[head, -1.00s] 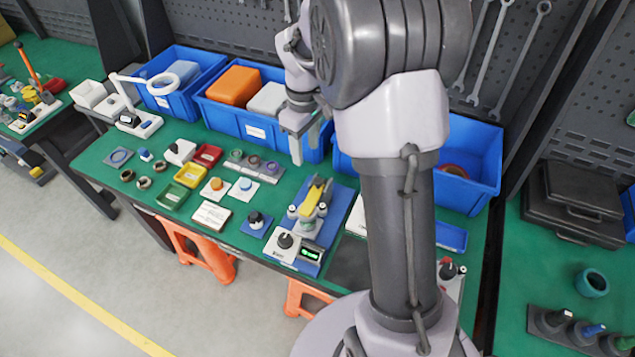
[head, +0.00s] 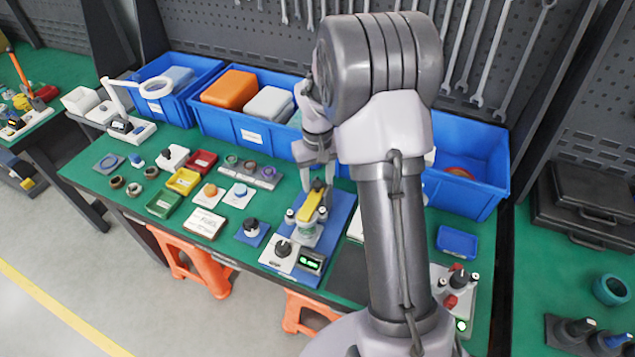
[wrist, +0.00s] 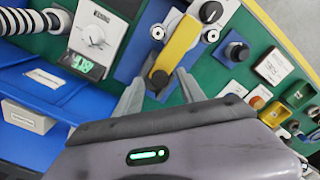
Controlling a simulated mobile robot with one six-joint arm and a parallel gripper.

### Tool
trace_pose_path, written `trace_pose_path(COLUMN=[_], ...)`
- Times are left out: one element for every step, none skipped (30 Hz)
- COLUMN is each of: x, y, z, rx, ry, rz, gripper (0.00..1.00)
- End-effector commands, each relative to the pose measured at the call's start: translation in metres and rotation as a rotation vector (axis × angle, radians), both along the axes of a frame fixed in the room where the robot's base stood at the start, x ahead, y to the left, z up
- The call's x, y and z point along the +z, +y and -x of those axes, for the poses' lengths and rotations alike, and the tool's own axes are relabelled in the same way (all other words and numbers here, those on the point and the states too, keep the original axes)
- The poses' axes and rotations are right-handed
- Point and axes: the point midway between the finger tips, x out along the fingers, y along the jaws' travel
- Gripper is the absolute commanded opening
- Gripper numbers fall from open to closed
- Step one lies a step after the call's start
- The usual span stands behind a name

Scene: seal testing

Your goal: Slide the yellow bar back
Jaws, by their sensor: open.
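The yellow bar (head: 311,204) lies across the top of a test device on a blue base plate (head: 336,222), on the green bench. It also shows in the wrist view (wrist: 178,48), with a dark round knob (wrist: 159,79) at its near end. My gripper (head: 318,181) is over the back end of the bar. In the wrist view its two fingers (wrist: 158,88) are apart, one on each side of the knob end. Whether they touch it cannot be told. The device's white dial box (head: 283,255) and green-lit display (head: 311,262) stand at its front.
Blue bins (head: 240,127) line the back of the bench behind my gripper. Small trays, rings and knob blocks (head: 251,231) sit to the left. A small blue tray (head: 457,242) and a control box (head: 456,290) are at the right.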

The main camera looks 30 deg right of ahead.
Motion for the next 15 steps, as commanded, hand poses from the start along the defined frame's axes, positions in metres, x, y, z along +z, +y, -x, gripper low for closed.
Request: trace_pose_path(x=[-0.0018,-0.002,-0.002,-0.0018,-0.0017,-0.0015,-0.0015,-0.0014,-0.0014,-0.0014,-0.0014,-0.0014,-0.0013,-0.0013,-0.0013], y=[0.0001,0.0001,0.0001,0.0001,0.0001,0.0001,0.0001,0.0001,0.0001,0.0001,0.0001,0.0001,0.0001,0.0001,0.0001], z=[0.0001,0.0001,0.0001,0.0001,0.0001,0.0001,0.0001,0.0001,0.0001,0.0001,0.0001,0.0001,0.0001,0.0,0.0001], rx=[0.0,0.0,0.0,0.0,0.0,0.0,0.0,0.0,0.0,0.0,0.0,0.0,0.0,0.0,0.0], ry=[0.0,0.0,0.0,0.0,0.0,0.0,0.0,0.0,0.0,0.0,0.0,0.0,0.0,0.0,0.0], rz=[0.0,0.0,0.0,0.0,0.0,0.0,0.0,0.0,0.0,0.0,0.0,0.0,0.0,0.0,0.0], gripper=[0.47,0.47,0.47,0.47,0.47,0.47,0.47,0.45,0.37,0.31,0.25,0.17,0.11,0.06,0.0])
